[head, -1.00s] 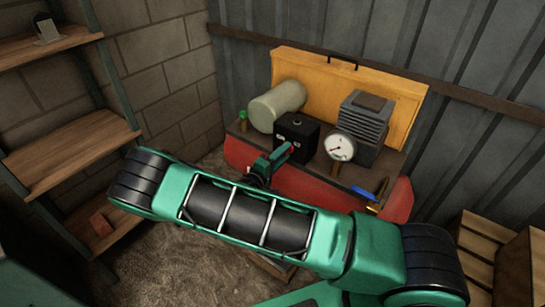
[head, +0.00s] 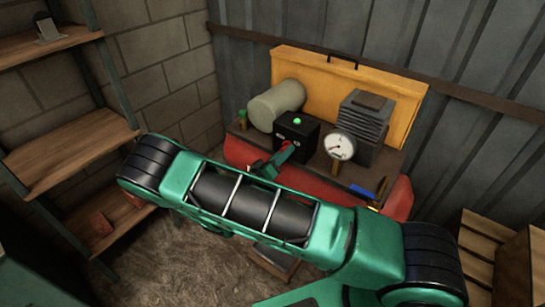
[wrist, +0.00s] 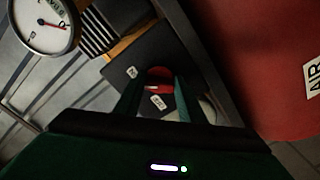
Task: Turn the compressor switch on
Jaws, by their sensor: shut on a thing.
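The compressor has a red tank (head: 325,190) with a black switch box (head: 309,134) on top. A green lamp (head: 297,121) glows on the box's top. The red switch knob (head: 287,145) is on the box's front face, partly hidden by my gripper (head: 283,154). In the wrist view the red knob (wrist: 160,72) sits between the fingers of my gripper (wrist: 160,88), which is shut on it. Two small white labels (wrist: 158,102) show on the box face, too blurred to read surely.
A pressure gauge (head: 340,147) and a grey finned block (head: 364,122) stand right of the box. A blue-handled valve (head: 362,192) is farther right. A pale cylinder (head: 277,105) is behind left. Shelves (head: 75,150) stand left; a wooden crate (head: 483,245) is right.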

